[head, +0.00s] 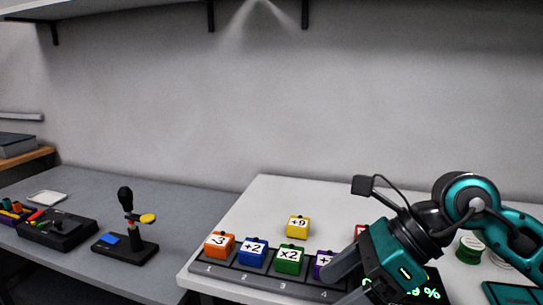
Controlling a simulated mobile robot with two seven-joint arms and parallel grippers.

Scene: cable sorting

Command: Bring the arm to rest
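My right arm comes in from the right, and its teal and black gripper (331,290) points left and down over the right end of the grey numbered tray (225,273). Its two grey fingers are apart with nothing seen between them; the lower one is cut off by the bottom edge. On the tray stand an orange block "-3" (219,244), a blue block "+2" (253,252), a green block "x2" (289,260) and a purple block (321,262), partly hidden by the upper finger. My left gripper is not in view.
A yellow block "+9" (298,227) stands behind the tray on the white table (270,193). A red block (359,231) is mostly hidden behind my gripper. A green-lit display (428,293) and a green spool (469,249) are at right. A grey bench (170,197) holds tools at left.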

